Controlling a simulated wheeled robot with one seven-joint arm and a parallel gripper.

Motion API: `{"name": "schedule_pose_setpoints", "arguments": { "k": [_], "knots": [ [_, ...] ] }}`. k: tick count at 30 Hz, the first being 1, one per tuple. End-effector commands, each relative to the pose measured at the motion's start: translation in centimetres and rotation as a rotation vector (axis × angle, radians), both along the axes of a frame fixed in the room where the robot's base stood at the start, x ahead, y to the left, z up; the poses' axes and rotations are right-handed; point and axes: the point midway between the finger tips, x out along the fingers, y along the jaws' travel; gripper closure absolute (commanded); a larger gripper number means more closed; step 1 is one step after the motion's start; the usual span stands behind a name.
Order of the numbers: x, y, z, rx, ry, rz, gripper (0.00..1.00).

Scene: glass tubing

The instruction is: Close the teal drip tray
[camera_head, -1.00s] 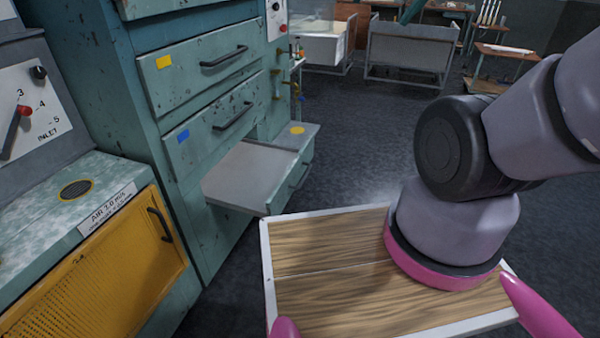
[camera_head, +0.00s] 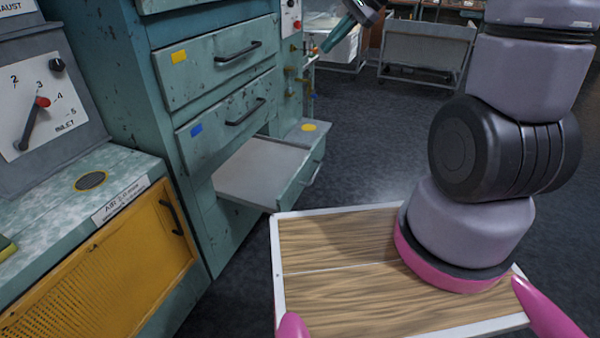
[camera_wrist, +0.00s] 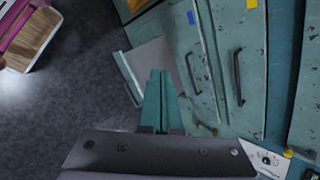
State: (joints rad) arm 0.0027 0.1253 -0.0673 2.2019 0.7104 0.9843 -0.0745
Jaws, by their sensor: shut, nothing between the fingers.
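Two shut drawers with black handles, one with a yellow sticker (camera_head: 179,56) and one with a blue sticker (camera_head: 196,130), sit above the tray. Brass valves (camera_head: 290,69) are on the cabinet's side. A yellow mesh door (camera_head: 110,270) is at left. Floor right of the tray is clear.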

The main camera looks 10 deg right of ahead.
Motion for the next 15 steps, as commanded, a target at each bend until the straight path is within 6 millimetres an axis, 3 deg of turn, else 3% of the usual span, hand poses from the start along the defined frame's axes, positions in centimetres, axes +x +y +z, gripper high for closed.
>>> {"name": "schedule_pose_setpoints", "arguments": {
  "k": [1, 6, 11, 15],
  "knots": [
    [1.5, 0.2, -2.1, 0.035, 0.049, -0.036, 1.00],
    [6.1, 0.5, -8.7, 0.145, 0.173, -0.171, 1.00],
    [9.5, 0.4, -16.0, 0.232, 0.282, -0.310, 1.00],
    [11.5, -0.1, -23.4, 0.288, 0.372, -0.441, 1.00]
  ]
}}
